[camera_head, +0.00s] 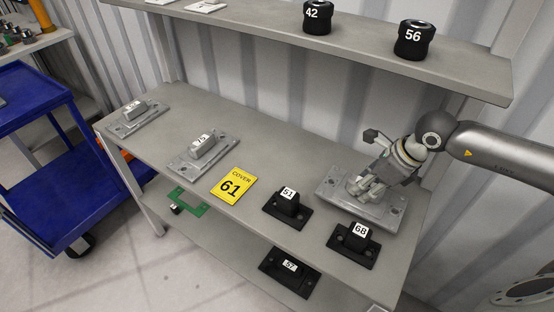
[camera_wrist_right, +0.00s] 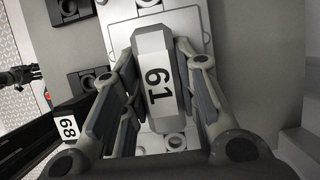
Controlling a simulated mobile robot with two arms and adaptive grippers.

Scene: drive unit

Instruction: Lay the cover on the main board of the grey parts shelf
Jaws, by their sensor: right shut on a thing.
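The cover, a pale grey plate (camera_head: 335,197) with a raised block marked 61 (camera_wrist_right: 158,88), is at the right end of the main board (camera_head: 290,170) of the grey parts shelf. My right gripper (camera_head: 368,186) reaches down over it, its fingers shut on the sides of the block. The plate lies flat; I cannot tell whether it touches the board. A yellow card reading COVER 61 (camera_head: 233,186) lies on the board, apart from the cover. A dark jointed shape at the left edge of the wrist view may be my left gripper; its jaws are unclear.
Two similar grey covers (camera_head: 203,150) (camera_head: 138,116) lie left on the board. Black parts 51 (camera_head: 288,203) and 68 (camera_head: 358,242) stand near the front edge, close to the held cover. The upper shelf (camera_head: 450,70) overhangs the back. Part 57 (camera_head: 290,272) is below.

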